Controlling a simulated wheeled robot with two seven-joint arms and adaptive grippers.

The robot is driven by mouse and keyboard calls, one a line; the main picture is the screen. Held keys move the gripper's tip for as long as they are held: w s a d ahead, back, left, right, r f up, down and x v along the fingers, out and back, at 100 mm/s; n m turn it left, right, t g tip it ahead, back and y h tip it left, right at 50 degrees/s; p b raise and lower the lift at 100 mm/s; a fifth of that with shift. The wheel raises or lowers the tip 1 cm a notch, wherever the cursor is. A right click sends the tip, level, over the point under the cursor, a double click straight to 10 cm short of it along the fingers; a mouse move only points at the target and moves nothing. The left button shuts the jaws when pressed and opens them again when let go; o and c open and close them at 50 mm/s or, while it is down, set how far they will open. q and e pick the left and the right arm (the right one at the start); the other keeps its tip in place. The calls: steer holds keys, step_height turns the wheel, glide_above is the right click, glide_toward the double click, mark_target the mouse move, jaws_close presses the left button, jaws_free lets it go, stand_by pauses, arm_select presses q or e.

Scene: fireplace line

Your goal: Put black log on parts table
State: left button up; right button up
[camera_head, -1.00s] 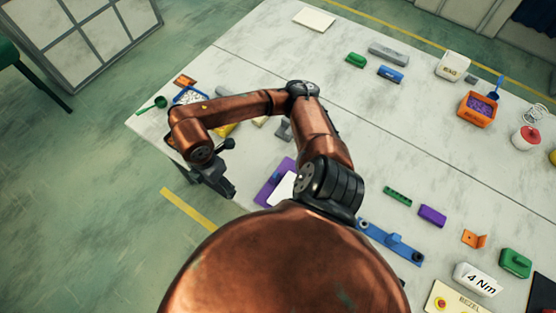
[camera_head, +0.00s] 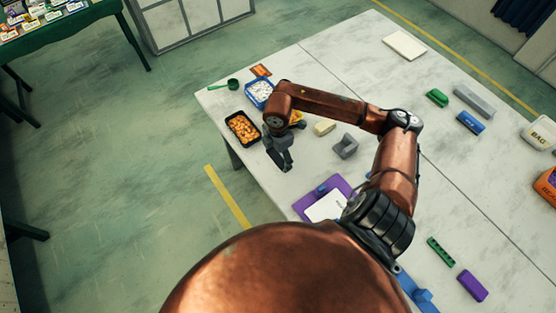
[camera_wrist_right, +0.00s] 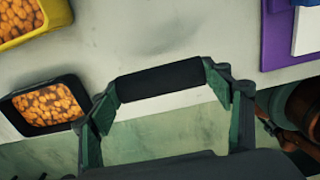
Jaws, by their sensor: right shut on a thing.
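My right gripper (camera_head: 283,158) is near the left edge of the white table in the head view. In the right wrist view its two green-sided fingers (camera_wrist_right: 166,90) are shut on the black log (camera_wrist_right: 160,79), a short dark bar lying across between the fingertips. The log appears over the white table near its edge; I cannot tell its height. In the head view the log is hard to make out against the dark gripper. A green table (camera_head: 72,24) bearing several small labelled items stands at the upper left. My left gripper is not in view.
The white table (camera_head: 330,75) holds a black tray of orange pieces (camera_head: 242,128), a blue bin of white pieces (camera_head: 259,92), a green scoop (camera_head: 226,85), a grey block (camera_head: 345,146) and a purple board (camera_head: 309,203). Open green floor (camera_head: 110,150) lies between the tables.

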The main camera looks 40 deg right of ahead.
mark_target(279, 160)
steer(key=shift+w+d+f, duration=0.1)
steer(key=shift+d+f, duration=0.05)
steer(key=shift+f, duration=0.1)
steer(key=f, duration=0.3)
steer(key=shift+w+d+f+b, duration=0.1)
steer(key=shift+d+f+b, duration=0.1)
steer(key=shift+f+b, duration=0.15)
steer(key=shift+r, duration=0.1)
steer(key=o, duration=1.2)
steer(key=shift+c, duration=0.2)
step_height(279, 160, up, 12)
steer(key=shift+r+p, duration=0.1)
steer(key=shift+p, duration=0.8)
